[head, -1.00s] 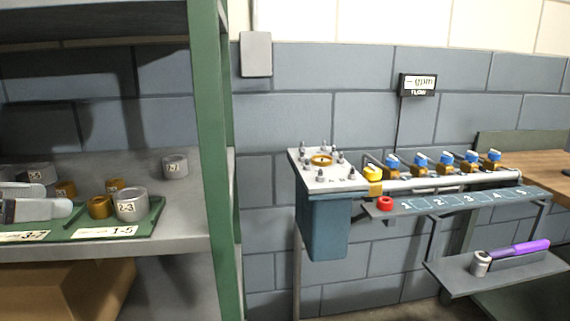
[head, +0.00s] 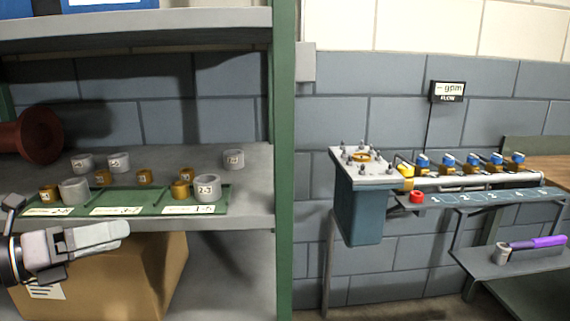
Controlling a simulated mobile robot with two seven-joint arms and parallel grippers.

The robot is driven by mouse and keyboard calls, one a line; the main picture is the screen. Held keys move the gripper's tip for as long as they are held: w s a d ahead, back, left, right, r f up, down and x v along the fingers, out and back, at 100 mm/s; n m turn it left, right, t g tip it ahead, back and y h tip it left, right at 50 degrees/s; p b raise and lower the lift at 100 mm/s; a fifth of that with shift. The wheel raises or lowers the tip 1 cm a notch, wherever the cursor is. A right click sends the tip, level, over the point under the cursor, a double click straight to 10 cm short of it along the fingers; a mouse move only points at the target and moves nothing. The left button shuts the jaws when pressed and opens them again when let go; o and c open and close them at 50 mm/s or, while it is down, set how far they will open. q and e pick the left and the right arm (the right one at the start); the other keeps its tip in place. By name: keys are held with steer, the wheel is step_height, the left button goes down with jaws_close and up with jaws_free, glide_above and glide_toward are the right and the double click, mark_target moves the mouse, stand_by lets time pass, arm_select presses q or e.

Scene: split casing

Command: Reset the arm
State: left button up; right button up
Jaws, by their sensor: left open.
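My left gripper (head: 122,236) comes in at the lower left of the head view, seen from the side. Its pale fingers point right, in front of the shelf edge and the cardboard box. The jaws are open and nothing shows between them. Its fingers are just below the green tray (head: 130,200) with its labelled sections. My right gripper is not in view.
Grey and brass rings stand in and behind the tray, among them a grey ring (head: 208,189). A green shelf post (head: 284,160) stands right of the gripper. A cardboard box (head: 150,280) sits below. A casing (head: 360,205) and valve rail (head: 470,180) are at right.

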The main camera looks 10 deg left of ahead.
arm_select(q)
steer(key=s+d+f+n+t+y+p, duration=0.1)
steer(key=s+f+n+t+y+p, duration=0.2)
steer(key=f+n, duration=0.6)
steer(key=s+d+f+n+t+y+p, duration=0.15)
steer(key=f+n+y+p, duration=0.35)
steer(key=n, duration=0.9)
steer(key=s+d+f+n+g, duration=0.7)
steer(key=s+d+f+n, duration=0.3)
steer(key=f, duration=0.5)
steer(key=shift+s+d+n+p, duration=0.3)
steer(key=shift+s+d, duration=0.1)
steer(key=shift+d, duration=0.85)
